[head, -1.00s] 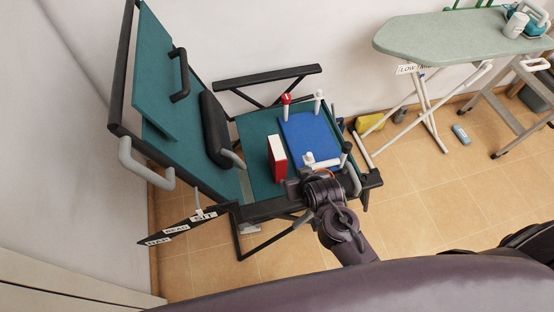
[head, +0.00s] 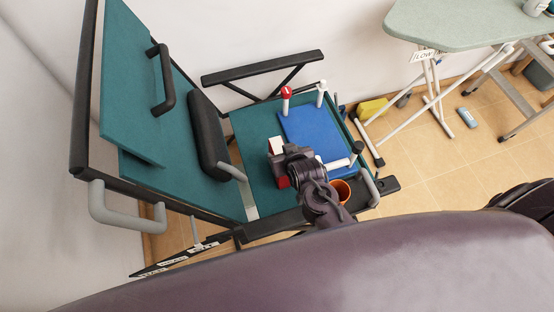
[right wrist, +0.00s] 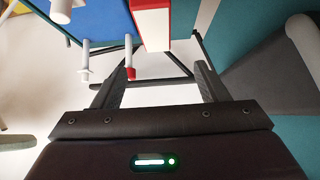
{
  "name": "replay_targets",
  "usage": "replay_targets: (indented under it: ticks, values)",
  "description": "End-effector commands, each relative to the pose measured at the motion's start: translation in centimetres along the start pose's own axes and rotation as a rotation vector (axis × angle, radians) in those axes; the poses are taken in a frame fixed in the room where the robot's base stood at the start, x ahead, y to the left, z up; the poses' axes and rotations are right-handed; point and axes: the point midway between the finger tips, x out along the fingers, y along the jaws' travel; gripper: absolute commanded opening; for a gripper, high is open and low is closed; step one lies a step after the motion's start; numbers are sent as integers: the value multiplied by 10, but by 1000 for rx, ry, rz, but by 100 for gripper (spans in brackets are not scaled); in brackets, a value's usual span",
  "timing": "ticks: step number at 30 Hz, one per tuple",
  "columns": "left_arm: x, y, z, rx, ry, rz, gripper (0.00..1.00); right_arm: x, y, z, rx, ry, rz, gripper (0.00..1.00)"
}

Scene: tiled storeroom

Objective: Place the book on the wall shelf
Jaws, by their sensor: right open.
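The red book with white pages (head: 276,146) stands upright on the teal seat of the folding chair (head: 254,150), left of a blue panel. My right gripper (head: 288,160) is over the book in the head view and hides much of it. In the right wrist view the book (right wrist: 152,22) lies ahead, roughly in line with the gap between the open fingers of my right gripper (right wrist: 160,68). Whether the fingers reach around it is unclear. I see no wall shelf in these views. My left gripper is not in view.
The blue panel (head: 312,133) carries a red-topped peg (head: 286,98) and white pegs. An orange cup (head: 341,192) is by the near seat edge. The chair's backrest (head: 140,75) and black armrest (head: 262,68) flank the seat.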

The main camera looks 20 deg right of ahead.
Motion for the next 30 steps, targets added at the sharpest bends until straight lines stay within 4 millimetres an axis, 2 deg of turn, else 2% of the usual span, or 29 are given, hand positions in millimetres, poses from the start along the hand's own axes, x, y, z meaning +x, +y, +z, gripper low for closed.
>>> replay_targets:
  ticks: [1,12,17,25,30]
  values:
    - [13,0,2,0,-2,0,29,9,0,10,0,-1,0,67]
    - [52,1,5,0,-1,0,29,37,0,37,0,0,0,67]
    - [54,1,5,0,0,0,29,45,0,37,0,1,0,67]
    - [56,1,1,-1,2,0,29,75,3,37,-1,0,1,67]
    - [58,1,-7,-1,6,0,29,102,5,36,0,0,0,67]
